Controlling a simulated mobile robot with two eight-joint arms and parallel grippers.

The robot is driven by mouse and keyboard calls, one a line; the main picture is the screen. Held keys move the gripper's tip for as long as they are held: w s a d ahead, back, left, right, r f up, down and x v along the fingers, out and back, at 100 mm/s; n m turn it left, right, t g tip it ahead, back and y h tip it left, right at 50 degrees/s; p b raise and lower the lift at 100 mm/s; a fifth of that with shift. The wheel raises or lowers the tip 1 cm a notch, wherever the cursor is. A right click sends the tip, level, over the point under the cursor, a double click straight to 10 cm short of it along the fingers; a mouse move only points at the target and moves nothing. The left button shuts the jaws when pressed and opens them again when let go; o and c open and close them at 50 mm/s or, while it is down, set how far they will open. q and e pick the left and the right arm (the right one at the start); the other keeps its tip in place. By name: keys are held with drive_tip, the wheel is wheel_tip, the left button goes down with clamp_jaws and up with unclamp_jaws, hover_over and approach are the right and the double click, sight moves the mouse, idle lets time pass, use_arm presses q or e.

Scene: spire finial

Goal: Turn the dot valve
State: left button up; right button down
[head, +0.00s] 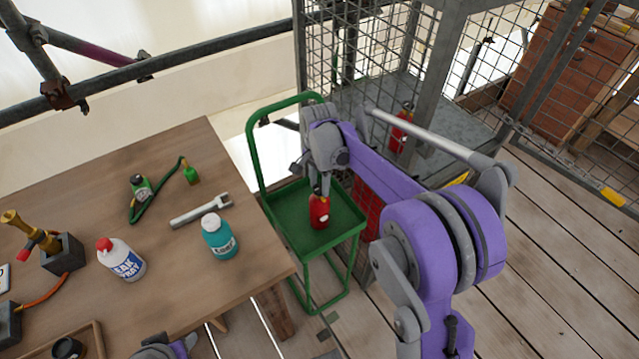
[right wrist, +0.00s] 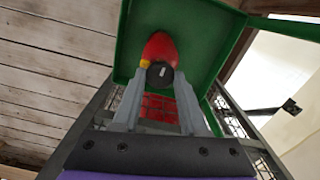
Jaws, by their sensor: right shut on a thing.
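A small red cylinder (head: 319,213) with a white dot on its side stands on the green cart's tray. In the right wrist view the red cylinder (right wrist: 158,47) shows a yellow mark and a dark round valve knob (right wrist: 160,75) on top. My right gripper (head: 319,190) points down over the cylinder from above. In the right wrist view my right gripper (right wrist: 160,85) has its fingers on both sides of the knob, shut on it. Whether the knob has turned cannot be told. My left gripper is not seen; only a bit of my arm shows at the bottom edge.
The green cart (head: 345,222) stands between the wooden table (head: 170,235) and a wire-mesh cage (head: 375,50). Another red cylinder (head: 398,135) is behind the mesh.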

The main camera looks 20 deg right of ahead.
sight(320, 188)
drive_tip(key=shift+c, duration=2.2)
unclamp_jaws()
wheel_tip(320, 188, up, 11)
drive_tip(key=p, duration=0.1)
drive_tip(key=shift+f, duration=0.1)
